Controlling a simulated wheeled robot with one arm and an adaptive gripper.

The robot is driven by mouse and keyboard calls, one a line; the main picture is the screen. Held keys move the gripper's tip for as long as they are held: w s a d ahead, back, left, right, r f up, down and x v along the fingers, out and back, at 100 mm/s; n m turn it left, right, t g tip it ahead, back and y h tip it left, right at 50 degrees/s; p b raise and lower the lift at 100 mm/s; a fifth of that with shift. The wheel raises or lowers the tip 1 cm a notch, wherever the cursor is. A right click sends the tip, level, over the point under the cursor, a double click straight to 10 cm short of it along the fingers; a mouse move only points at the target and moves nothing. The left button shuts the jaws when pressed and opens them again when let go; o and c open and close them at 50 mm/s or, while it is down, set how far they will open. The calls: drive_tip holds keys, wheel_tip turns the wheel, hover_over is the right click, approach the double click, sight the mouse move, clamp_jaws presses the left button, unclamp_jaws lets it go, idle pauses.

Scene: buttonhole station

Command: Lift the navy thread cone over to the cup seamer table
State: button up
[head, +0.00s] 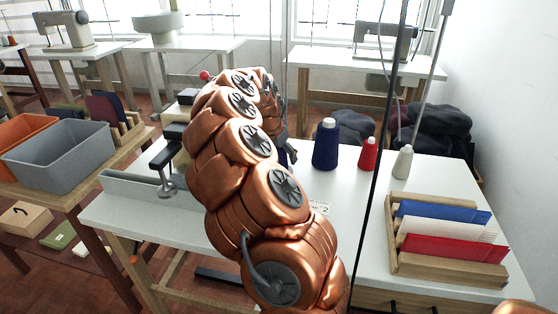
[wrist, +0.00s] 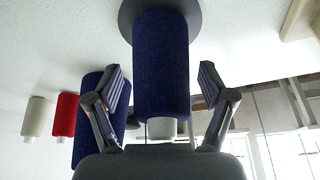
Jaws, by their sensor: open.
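A navy thread cone (wrist: 160,65) stands on a dark round disc (wrist: 125,12) on the white tabletop, which appears inverted in the wrist view. My open gripper (wrist: 162,80) has one finger on each side of this cone, with visible gaps. I cannot tell surely which table is the cup seamer table.
A red cone (head: 367,154) and a white cone (head: 402,162) stand farther right. A wooden rack (head: 450,268) holds coloured pieces at the front right. A thin dark pole (head: 378,150) rises across the view. Tables with machines (head: 160,22) stand behind; a grey bin (head: 60,155) is left.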

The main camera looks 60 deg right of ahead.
drive_tip(key=c, duration=1.3)
drive_tip(key=shift+r, duration=0.1)
